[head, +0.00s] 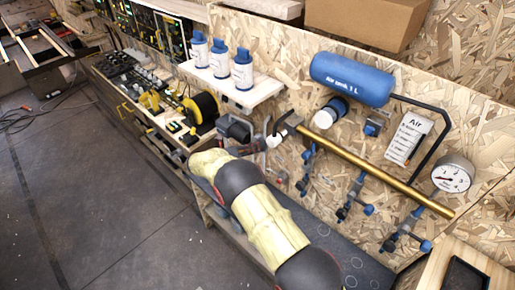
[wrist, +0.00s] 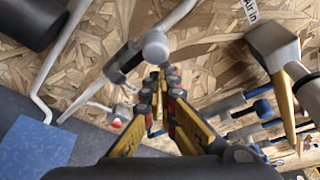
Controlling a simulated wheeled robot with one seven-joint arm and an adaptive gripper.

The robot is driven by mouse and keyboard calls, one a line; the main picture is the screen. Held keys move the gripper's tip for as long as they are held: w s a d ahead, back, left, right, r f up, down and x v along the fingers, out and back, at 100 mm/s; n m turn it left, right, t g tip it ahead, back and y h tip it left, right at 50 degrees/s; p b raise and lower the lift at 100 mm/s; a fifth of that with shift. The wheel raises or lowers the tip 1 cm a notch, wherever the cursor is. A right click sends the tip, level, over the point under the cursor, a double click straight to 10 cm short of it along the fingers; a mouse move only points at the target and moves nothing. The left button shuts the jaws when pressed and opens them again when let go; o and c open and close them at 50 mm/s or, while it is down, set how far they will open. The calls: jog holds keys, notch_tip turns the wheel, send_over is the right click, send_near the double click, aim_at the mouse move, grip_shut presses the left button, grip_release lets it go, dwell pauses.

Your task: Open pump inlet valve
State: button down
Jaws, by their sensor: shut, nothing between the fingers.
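My gripper (wrist: 164,76) is shut and empty in the wrist view, its yellow fingers meeting at dark tips. Just beyond the tips is a fitting with a round grey knob (wrist: 156,46) on a pale pipe. It looks like the pump inlet valve, though no label on it is readable. I cannot tell whether the tips touch it. In the head view, a white knob (head: 274,141) shows between the dark pump (head: 236,128) and the left end of the brass manifold (head: 375,168). My fingers are not clearly visible there.
Several blue-handled valves (head: 356,191) hang below the manifold. A blue air tank (head: 352,79) and a pressure gauge (head: 453,173) are on the chipboard wall. Blue-and-white bottles (head: 220,58) stand on a white shelf (head: 240,93). Open floor (head: 100,200) lies at left.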

jog(key=shift+a, duration=0.1)
jog(key=v, duration=1.2)
jog(key=s+d+f+m+g+y, duration=0.3)
jog(key=s+d+f+m+g, duration=0.2)
jog(key=s+f+m, duration=0.5)
jog(key=s+d+r+m+y+b, duration=0.3)
jog(key=s+d+r+m+y, duration=0.1)
jog(key=s+d+r+m, duration=0.9)
jog(key=s+d+r+m+t+y+b, duration=0.1)
jog(key=s+d+r+m+y+b, duration=0.3)
jog(key=s+d+r+m, duration=0.8)
jog(key=s+d+r+y, duration=0.1)
jog(key=s+d, duration=0.4)
jog(key=shift+s+d+m, duration=0.2)
jog(key=shift+m, duration=0.2)
